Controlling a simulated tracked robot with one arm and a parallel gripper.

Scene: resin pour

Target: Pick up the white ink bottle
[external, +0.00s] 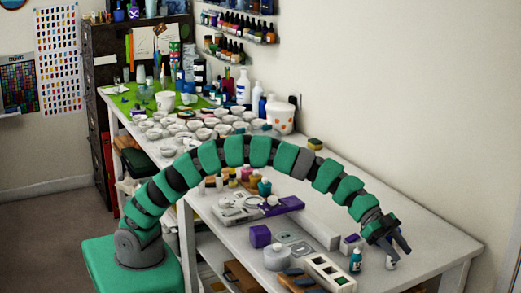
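A small white bottle (391,263), which looks like the white ink bottle, stands on the white table near its front right. My gripper (399,250) is at the end of the green segmented arm, pointing down right at this bottle. Its dark fingers look spread apart, one near each side of the bottle's top. The gripper partly hides the bottle's upper part, and I cannot tell whether the fingers touch it.
A teal bottle (355,262) stands close by on the left, with a white slotted holder (329,272) beside it. A purple box (260,236) and several small bottles are farther left. The table's right part (440,238) is clear.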

